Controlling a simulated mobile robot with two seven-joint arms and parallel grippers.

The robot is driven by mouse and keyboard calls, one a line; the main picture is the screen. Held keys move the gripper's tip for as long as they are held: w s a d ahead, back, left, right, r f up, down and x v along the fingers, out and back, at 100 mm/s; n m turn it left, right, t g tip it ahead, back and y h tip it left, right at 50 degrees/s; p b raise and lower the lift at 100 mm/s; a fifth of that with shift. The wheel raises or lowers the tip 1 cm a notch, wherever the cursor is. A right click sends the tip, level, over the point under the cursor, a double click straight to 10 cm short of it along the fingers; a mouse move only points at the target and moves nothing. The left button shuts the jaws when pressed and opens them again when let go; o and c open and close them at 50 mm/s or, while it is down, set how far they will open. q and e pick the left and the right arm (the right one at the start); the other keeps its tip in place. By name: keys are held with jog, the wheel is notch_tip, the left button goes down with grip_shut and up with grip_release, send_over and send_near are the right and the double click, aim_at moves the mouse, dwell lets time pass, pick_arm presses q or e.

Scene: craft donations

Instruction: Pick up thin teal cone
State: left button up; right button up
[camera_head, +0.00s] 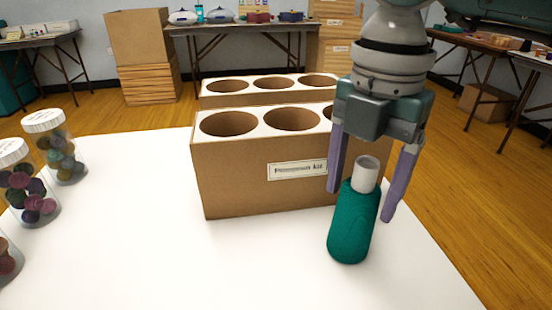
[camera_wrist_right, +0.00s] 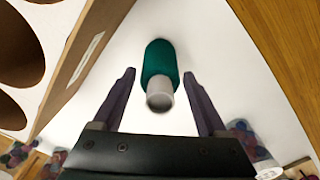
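The teal cone (camera_head: 352,228) is a spool of teal yarn with a pale grey tube end sticking out of its top. In the wrist view the right gripper (camera_wrist_right: 163,88) shows gaps between fingers and cone. My left gripper is not in view.
A cardboard box (camera_head: 250,183) with round holes and a label stands close left of the cone, with a second holed box (camera_head: 213,100) behind. Jars of coloured balls (camera_head: 62,150) stand at the left. The white table (camera_head: 270,265) is clear in front.

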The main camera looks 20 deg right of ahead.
grip_shut()
dwell(0.4)
jog(key=shift+r, duration=0.15)
